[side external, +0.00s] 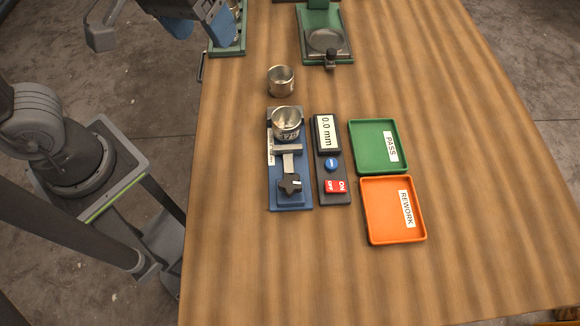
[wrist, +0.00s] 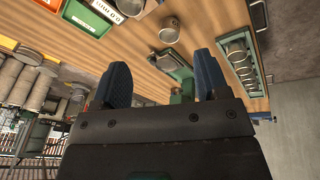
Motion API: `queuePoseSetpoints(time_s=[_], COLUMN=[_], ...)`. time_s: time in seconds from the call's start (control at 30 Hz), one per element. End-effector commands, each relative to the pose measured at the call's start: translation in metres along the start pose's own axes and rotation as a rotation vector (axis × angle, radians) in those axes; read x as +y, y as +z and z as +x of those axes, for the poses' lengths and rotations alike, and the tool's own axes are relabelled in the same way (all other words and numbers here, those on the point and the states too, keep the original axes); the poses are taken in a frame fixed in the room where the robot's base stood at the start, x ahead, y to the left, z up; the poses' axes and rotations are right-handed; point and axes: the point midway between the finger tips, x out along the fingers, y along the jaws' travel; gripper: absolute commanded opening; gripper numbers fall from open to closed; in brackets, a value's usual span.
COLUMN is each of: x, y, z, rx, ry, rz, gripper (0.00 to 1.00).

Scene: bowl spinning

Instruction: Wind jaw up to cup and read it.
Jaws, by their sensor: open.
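A metal cup (side external: 286,123) sits on the blue measuring fixture (side external: 305,195), at its far end. The sliding jaw (side external: 287,149) is just on the near side of the cup; I cannot tell whether they touch. A black star-shaped knob (side external: 290,184) is at the near end. The display (side external: 326,133) beside the fixture reads 0.0 mm. Below it are a blue button (side external: 331,165) and a red ON/OFF switch (side external: 336,186). My gripper (side external: 200,22) is open, high at the upper left, away from the fixture. Its two fingers show empty in the wrist view (wrist: 163,78).
A second metal cup (side external: 280,81) stands behind the fixture. A green PASS tray (side external: 359,134) and an orange REWORK tray (side external: 380,211) lie to the right. A green device (side external: 318,18) and a green rack (side external: 228,48) are at the far edge. The table's right side is clear.

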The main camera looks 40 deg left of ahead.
Motion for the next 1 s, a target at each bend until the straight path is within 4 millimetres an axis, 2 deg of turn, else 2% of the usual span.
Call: queuePoseSetpoints(time_s=[0.03, 0.2, 0.3, 0.4, 0.5, 0.67, 0.77, 1.0], x=[0.026, 0.097, 0.127, 0.145, 0.154, 0.154, 0.150, 0.142], y=[0.004, 0.031, 0.051, 0.067, 0.075, 0.079, 0.083, 0.094], z=[0.008, 0.033, 0.046, 0.055, 0.060, 0.071, 0.086, 0.134], rx=[-0.051, -0.154, -0.182, -0.194, -0.197, -0.198, -0.198, -0.198], ry=[-0.014, -0.093, -0.144, -0.180, -0.199, -0.205, -0.207, -0.207], rz=[-0.033, -0.194, -0.267, -0.316, -0.344, -0.355, -0.355, -0.354], gripper=[0.68, 0.68, 0.68, 0.68, 0.68, 0.68, 0.68, 0.68])
